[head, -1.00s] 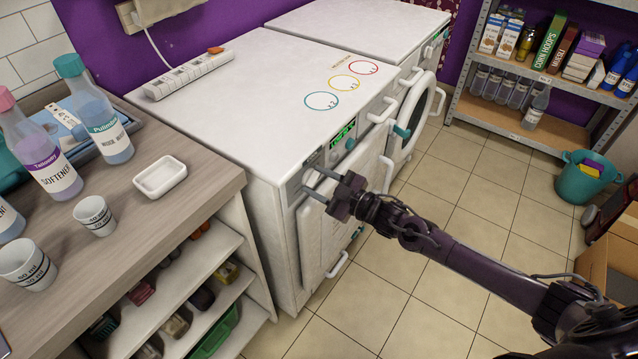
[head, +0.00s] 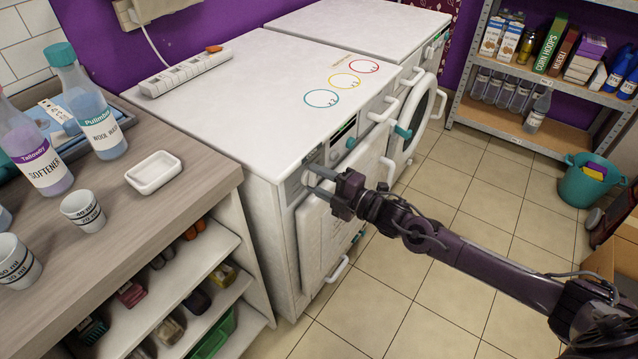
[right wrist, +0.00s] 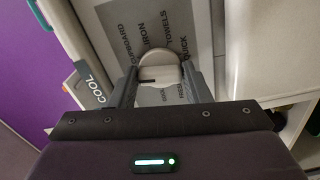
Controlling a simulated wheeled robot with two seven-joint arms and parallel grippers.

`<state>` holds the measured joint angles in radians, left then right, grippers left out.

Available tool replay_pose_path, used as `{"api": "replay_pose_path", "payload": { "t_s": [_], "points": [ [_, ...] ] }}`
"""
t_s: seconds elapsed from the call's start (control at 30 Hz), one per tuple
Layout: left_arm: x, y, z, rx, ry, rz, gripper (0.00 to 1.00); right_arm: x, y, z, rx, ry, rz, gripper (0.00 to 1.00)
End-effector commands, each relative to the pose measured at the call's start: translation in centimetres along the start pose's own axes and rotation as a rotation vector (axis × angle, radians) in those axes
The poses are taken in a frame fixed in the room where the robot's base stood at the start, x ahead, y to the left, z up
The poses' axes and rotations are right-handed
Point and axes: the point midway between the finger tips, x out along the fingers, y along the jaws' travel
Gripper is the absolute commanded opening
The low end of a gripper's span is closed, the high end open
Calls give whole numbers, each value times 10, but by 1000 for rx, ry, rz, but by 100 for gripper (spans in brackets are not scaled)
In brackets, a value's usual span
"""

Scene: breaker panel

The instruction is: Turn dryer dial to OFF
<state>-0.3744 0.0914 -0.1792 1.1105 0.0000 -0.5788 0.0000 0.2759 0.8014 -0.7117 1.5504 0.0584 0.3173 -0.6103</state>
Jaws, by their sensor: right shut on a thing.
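The dryer (head: 222,105) is the near white machine, with its control panel on the front top edge. In the right wrist view the dial (right wrist: 160,66) is a pale round knob on a grey plate with printed labels such as CUPBOARD, IRON, TOWELS and QUICK. A dark mark shows near its lower left edge; I cannot read which label it lines up with, and no OFF label is legible. My right gripper (head: 311,180) is at the panel, its fingers on either side of the dial, shut on it. The fingers also show in the right wrist view (right wrist: 160,74). My left gripper is out of view.
A COOL label (right wrist: 88,86) is beside the dial plate. A teal round button (head: 351,143) and a dark display (head: 343,129) are right of the dial. A counter (head: 150,215) with bottles and cups stands at the left. The tiled floor (head: 400,310) in front is clear.

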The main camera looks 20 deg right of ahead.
Motion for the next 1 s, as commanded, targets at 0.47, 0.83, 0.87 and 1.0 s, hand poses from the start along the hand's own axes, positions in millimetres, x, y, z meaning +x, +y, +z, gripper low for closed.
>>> {"api": "replay_pose_path", "payload": {
  "t_s": [0.47,0.83,0.87,1.0],
  "points": [
    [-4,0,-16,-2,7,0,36,0,-1,0,-171,1,-2,21],
    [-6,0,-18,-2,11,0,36,0,-1,-1,-180,1,-3,21],
    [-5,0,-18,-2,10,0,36,0,-1,-1,-180,1,-3,21],
    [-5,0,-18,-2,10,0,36,0,-1,0,-179,1,-3,55]
  ]
}}
